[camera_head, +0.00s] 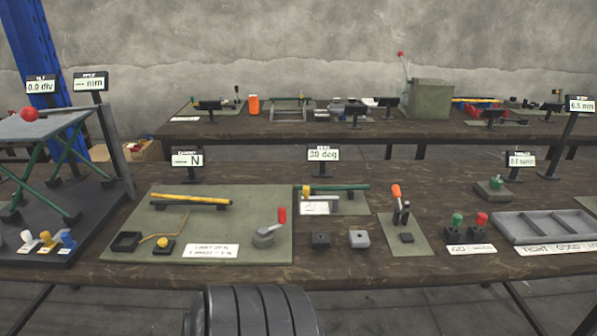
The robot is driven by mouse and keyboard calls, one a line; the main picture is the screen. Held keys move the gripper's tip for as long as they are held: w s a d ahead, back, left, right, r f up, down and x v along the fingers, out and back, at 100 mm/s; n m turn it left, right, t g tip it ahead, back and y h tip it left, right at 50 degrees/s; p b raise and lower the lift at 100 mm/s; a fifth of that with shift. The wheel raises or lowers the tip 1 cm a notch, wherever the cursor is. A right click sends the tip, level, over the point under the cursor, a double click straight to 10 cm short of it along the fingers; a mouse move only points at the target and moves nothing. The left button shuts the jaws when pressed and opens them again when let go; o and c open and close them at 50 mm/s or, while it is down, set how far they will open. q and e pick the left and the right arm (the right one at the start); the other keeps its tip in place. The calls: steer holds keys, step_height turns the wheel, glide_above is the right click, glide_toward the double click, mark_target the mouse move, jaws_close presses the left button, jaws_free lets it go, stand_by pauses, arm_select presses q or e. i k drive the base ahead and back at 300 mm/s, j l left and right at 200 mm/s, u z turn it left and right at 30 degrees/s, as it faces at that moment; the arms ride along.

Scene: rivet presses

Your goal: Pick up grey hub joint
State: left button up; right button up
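A small light grey block with a dark spot on top (359,240), which looks like the grey hub joint, sits on the wooden bench near its front edge. A similar dark grey block (320,240) stands just to its left, apart from it. From this view I cannot be sure which of the two is the one named. Neither of my grippers shows in the head view.
A green board (150,225) with a yellow bar (190,201) lies left of the blocks. A small lever fixture (400,215) stands to their right. Bare wood lies before the blocks.

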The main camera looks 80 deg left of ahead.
mark_target(358, 239)
steer(key=u, duration=2.1)
steer(key=i+l+u, duration=0.2)
steer(key=l, duration=0.2)
steer(key=l+u, duration=0.2)
steer(key=l, duration=0.25)
